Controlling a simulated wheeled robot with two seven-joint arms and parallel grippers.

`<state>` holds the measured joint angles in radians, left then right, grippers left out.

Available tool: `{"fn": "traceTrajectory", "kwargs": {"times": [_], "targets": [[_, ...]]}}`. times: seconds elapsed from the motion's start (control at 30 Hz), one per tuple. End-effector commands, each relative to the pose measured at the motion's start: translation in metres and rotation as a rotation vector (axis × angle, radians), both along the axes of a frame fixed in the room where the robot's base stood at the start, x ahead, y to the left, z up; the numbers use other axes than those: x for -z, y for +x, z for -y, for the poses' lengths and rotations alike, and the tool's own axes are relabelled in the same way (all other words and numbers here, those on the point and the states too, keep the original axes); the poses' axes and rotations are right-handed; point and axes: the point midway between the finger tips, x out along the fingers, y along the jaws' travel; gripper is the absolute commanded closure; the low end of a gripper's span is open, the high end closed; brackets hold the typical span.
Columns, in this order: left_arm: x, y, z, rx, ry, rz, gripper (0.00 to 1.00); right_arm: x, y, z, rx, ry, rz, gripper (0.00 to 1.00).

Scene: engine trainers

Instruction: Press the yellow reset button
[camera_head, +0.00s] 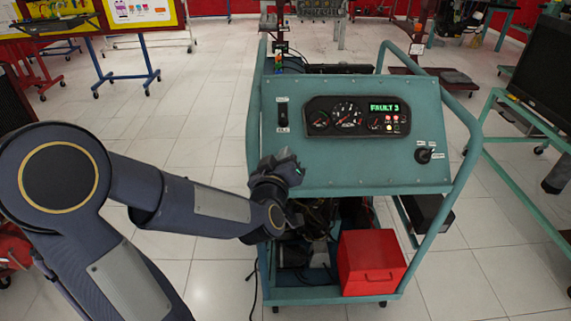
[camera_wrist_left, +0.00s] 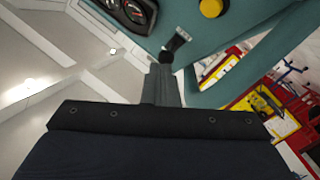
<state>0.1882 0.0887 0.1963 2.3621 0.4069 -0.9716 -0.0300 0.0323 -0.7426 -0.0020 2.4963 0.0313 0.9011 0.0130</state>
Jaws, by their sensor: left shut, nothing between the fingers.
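The yellow reset button (camera_wrist_left: 211,7) shows at the top edge of the left wrist view, partly cut off, on the teal panel. I cannot make it out in the head view. The teal engine trainer panel (camera_head: 350,170) stands in the middle of the head view. My left gripper (camera_head: 286,166) is shut and empty, in front of the panel's lower left part. In the left wrist view its closed fingers (camera_wrist_left: 163,78) point up toward the panel, apart from the button in the picture. I cannot tell whether they touch the panel. My right gripper is not in view.
The gauge cluster (camera_head: 357,116) reads FAULT 3. A black switch (camera_head: 283,125) sits above my left gripper, and a key switch (camera_head: 423,155) is at the panel's right. A red box (camera_head: 371,263) rests on the cart's lower shelf. Teal tube rails flank the panel.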

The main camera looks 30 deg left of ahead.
Motion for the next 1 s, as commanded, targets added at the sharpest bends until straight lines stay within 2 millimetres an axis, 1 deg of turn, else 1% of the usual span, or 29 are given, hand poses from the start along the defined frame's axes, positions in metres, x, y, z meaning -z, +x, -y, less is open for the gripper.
{"fn": "traceTrajectory", "kwargs": {"times": [0.13,0.27,0.67,0.7,0.83,1.0], "targets": [[0.001,0.000,0.000,0.001,0.000,-0.001,1.00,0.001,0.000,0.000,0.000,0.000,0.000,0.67],[0.009,0.004,-0.003,0.000,-0.002,-0.002,1.00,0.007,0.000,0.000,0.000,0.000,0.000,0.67],[0.051,0.035,-0.022,0.000,-0.002,-0.002,1.00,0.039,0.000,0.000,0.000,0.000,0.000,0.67],[0.056,0.038,-0.023,0.000,-0.001,-0.001,1.00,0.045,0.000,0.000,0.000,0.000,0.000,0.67],[0.063,0.045,-0.027,0.001,0.000,-0.001,1.00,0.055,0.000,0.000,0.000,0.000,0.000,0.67],[0.066,0.049,-0.030,0.001,0.000,0.000,1.00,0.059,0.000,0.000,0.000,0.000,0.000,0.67]]}}
